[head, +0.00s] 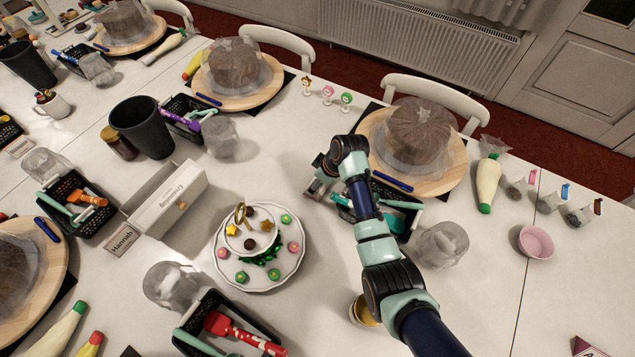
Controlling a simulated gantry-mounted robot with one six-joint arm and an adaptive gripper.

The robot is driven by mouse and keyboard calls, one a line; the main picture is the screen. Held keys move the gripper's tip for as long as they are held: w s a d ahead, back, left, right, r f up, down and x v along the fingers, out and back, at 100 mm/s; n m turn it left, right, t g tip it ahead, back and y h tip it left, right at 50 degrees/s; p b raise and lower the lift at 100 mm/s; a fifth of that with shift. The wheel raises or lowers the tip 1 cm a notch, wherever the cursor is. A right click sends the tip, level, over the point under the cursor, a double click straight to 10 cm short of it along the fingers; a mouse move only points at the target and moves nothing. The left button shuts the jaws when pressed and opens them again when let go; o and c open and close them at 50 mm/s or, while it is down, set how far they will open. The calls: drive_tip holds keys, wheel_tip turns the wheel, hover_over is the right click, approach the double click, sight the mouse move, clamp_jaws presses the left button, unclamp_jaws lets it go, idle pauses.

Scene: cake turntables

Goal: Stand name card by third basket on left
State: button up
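A name card reading "Hannah" (122,240) stands beside a black basket (92,228) on the left. Another pale card (19,147) is by a basket (8,133) at the left edge; its writing is too small to read. My gripper (318,188) points down at the table, left of the basket with teal tools (404,234). My arm covers part of that basket. The fingers are small and partly hidden by the wrist, so I cannot tell whether they hold a card. Other baskets are at front centre (265,333) and upper middle (213,103).
A tiered plate of sweets (290,268) stands left of my arm. A long white box (178,207) and a dark bin (142,127) are further left. A covered cake on a turntable (447,182) is close behind my wrist. Glass jars (442,245) stand nearby.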

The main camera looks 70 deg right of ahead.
drive_tip(key=shift+f, duration=0.35)
drive_tip(key=shift+f, duration=0.1)
drive_tip(key=o, duration=0.5)
drive_tip(key=p+v, duration=0.4)
drive_tip(key=v, duration=0.8)
